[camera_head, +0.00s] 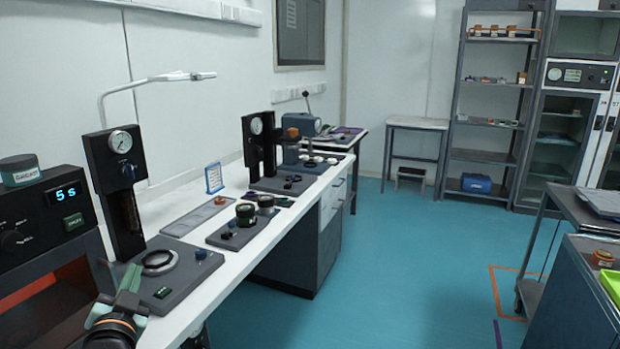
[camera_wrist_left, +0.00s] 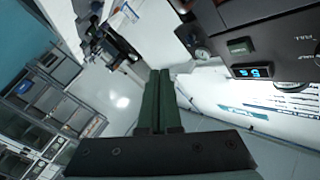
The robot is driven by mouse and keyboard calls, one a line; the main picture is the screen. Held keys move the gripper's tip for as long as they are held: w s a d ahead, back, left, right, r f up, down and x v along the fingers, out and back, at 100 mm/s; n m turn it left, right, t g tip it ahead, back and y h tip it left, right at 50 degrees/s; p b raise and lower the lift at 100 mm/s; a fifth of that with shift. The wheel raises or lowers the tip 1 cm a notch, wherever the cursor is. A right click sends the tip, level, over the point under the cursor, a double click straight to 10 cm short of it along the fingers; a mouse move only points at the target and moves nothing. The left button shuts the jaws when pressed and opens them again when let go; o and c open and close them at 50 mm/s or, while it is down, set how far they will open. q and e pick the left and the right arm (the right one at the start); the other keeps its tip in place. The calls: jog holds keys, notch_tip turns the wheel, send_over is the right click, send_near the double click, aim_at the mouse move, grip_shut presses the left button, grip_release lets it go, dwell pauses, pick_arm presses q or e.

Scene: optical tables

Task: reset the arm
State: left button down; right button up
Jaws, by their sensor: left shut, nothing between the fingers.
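My left gripper (camera_head: 130,280) is at the lower left of the head view, in front of the near end of the white workbench (camera_head: 185,318). Its green fingers (camera_wrist_left: 157,98) lie together in the left wrist view, shut with nothing between them. A black device with a blue display reading 5 s (camera_head: 68,193) stands just left of the gripper, and its display (camera_wrist_left: 252,71) also shows tilted in the left wrist view. My right gripper is in neither view.
A press-like stand with a gauge (camera_head: 122,141) and a dark base with a ring (camera_head: 160,262) are close beyond the gripper. Several small parts and a second gauge stand (camera_head: 256,126) are farther along the bench.

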pick_arm(q)
jog(key=s+d+f+g+h+p, duration=0.1)
jog(key=s+d+f+g+h, duration=0.3)
jog(key=f, duration=0.7)
jog(key=s+d+f+h+p, duration=0.1)
jog(key=s+d+f, duration=0.5)
jog(key=f, duration=0.6)
jog(key=s+d+f+n+g+h, duration=0.1)
jog(key=s+d+f+g, duration=0.1)
jog(key=s+f, duration=0.3)
jog(key=s+d+f+g+h+p, duration=0.1)
jog(key=s+f, duration=0.5)
jog(key=s, duration=0.6)
jog(key=shift+s+d+f+n+g, duration=0.35)
jog(key=shift+d+g, duration=0.25)
jog(key=shift+d, duration=0.55)
